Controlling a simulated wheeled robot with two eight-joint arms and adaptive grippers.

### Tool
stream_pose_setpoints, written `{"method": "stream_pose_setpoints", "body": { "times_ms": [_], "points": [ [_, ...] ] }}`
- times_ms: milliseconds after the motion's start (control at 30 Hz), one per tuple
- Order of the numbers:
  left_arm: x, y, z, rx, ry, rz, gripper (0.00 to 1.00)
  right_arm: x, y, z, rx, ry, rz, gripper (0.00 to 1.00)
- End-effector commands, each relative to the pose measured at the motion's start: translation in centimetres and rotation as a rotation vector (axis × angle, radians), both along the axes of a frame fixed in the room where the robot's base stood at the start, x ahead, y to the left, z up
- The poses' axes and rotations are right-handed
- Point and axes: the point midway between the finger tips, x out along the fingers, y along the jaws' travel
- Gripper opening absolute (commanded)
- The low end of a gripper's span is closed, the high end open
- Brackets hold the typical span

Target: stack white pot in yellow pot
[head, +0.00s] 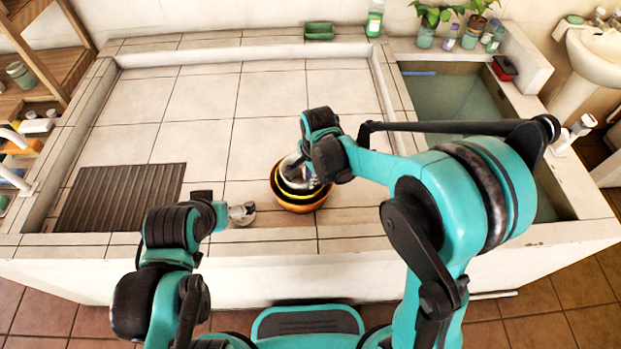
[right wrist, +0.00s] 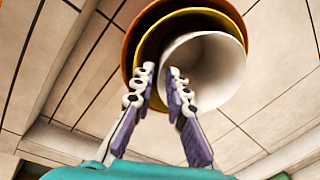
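The white pot (right wrist: 205,70) sits inside the yellow pot (right wrist: 148,48), which sits inside an orange pot (right wrist: 130,45). The nested pots also show in the head view, where the orange pot (head: 300,206) stands on the tiled counter near its front edge. My right gripper (right wrist: 160,72) reaches the pots; its fingertips are apart, on either side of the white pot's near rim, with a gap between them. In the head view my right gripper (head: 297,168) partly hides the white pot. My left gripper (head: 244,213) is low over the counter's front edge, left of the pots, its fingers too small to read.
A dark ribbed drain mat (head: 122,197) lies at the left of the counter. A water basin (head: 455,100) is at the right. A green dish (head: 319,31), a bottle (head: 375,18) and plants stand on the back ledge. The middle tiles are clear.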

Motion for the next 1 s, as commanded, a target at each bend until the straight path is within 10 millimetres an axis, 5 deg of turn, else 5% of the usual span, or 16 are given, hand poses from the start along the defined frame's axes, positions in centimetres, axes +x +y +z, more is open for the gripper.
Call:
{"method": "stream_pose_setpoints", "body": {
  "times_ms": [200, 400, 767, 1000],
  "points": [
    [0.0, 0.0, 2.3, 0.0, 0.0, 0.0, 1.0, -0.6, -0.4, 5.7, 0.0, 0.0, 0.0, 0.14],
    [0.0, 0.0, 3.4, 0.0, 0.0, 0.0, 1.0, -1.0, -0.6, 9.3, 0.0, 0.0, 0.0, 0.14],
    [0.0, 0.0, 3.8, 0.0, 0.0, 0.0, 1.0, -1.3, -1.0, 11.1, 0.0, -0.007, 0.011, 0.14],
    [0.0, 0.0, 3.8, 0.0, 0.0, 0.0, 1.0, -4.8, -5.6, 14.5, -0.032, -0.149, 0.252, 0.14]
  ]
}}
